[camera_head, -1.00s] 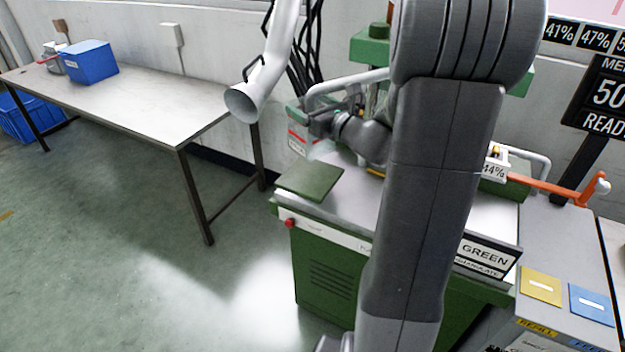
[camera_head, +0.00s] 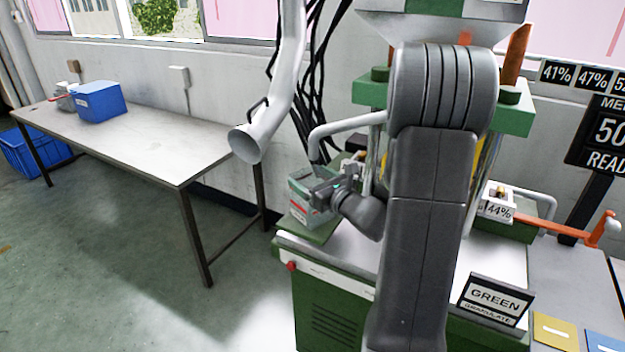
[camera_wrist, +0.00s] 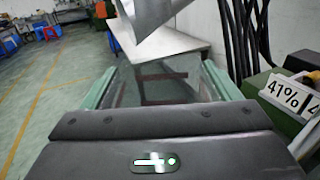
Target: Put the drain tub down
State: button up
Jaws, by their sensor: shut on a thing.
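The drain tub (camera_head: 308,203), a pale grey-green box with a red and white label, is at the left end of the green machine. My gripper (camera_head: 335,188) is shut on its right side. The tub appears upright, right over the green plate (camera_head: 318,234) at the machine's left corner. I cannot tell whether its bottom touches the plate. In the wrist view, pale green edges (camera_wrist: 219,82), which look like the tub's walls, stand beyond my gripper's dark body.
A pale pipe (camera_head: 262,130) with an open end hangs above and left of the tub. A machine column and white bent tube (camera_head: 345,128) stand close behind. A table (camera_head: 150,140) with a blue bin (camera_head: 97,101) is at the left. My arm hides the machine's middle.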

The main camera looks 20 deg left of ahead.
jog(key=shift+f, duration=0.1)
jog(key=o, duration=1.3)
jog(key=shift+c, duration=0.2)
jog(key=shift+r, duration=0.25)
jog(key=b+v, duration=0.1)
jog(key=v, duration=1.1)
jog(key=shift+f, duration=0.1)
